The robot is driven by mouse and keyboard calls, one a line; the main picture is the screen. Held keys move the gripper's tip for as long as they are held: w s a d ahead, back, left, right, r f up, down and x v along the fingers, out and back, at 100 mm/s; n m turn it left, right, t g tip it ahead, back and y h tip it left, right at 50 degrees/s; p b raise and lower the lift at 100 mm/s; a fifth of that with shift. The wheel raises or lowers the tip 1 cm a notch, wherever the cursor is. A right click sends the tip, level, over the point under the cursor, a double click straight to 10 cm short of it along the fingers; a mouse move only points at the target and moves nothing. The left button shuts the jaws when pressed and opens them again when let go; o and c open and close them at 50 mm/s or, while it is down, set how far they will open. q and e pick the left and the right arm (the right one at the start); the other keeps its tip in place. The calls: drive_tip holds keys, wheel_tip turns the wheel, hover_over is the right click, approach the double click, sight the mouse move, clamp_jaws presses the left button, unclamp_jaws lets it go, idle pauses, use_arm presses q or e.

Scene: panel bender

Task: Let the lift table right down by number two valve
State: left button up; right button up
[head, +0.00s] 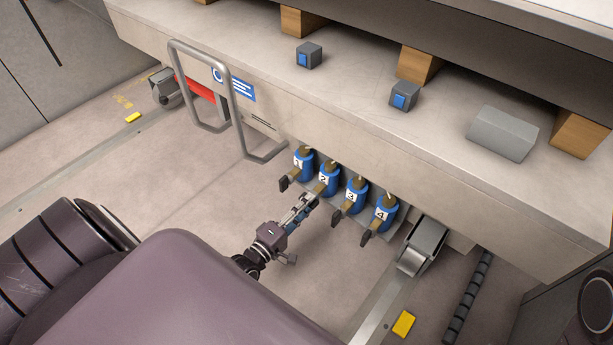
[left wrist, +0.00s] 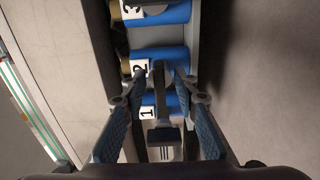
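A row of blue valves numbered 1 to 4 hangs under the edge of a large beige-grey body on wheels (head: 330,110), seemingly the lift table. Number two valve (head: 328,180) is second from the left. Its lever is mostly hidden behind my left gripper (head: 310,200) in the head view. In the left wrist view, number two valve (left wrist: 160,55) is ahead, and a lever with a dark grip (left wrist: 165,138) lies between the fingers of the left gripper (left wrist: 159,84). The fingers are spread, with gaps visible beside the lever. My right gripper is out of view.
Number one valve (head: 303,163) and number three valve (head: 356,195) stand close on either side, with dark-ended levers. Number four valve (head: 384,213) is further right. A grey push bar (head: 208,128) juts out at the left. A wheel (head: 422,246) stands right of the valves.

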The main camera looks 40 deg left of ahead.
use_arm(q)
drive_tip(key=shift+s, duration=0.1)
drive_tip(key=s+a, duration=0.1)
drive_tip(key=s, duration=1)
drive_tip(key=shift+s, duration=0.4)
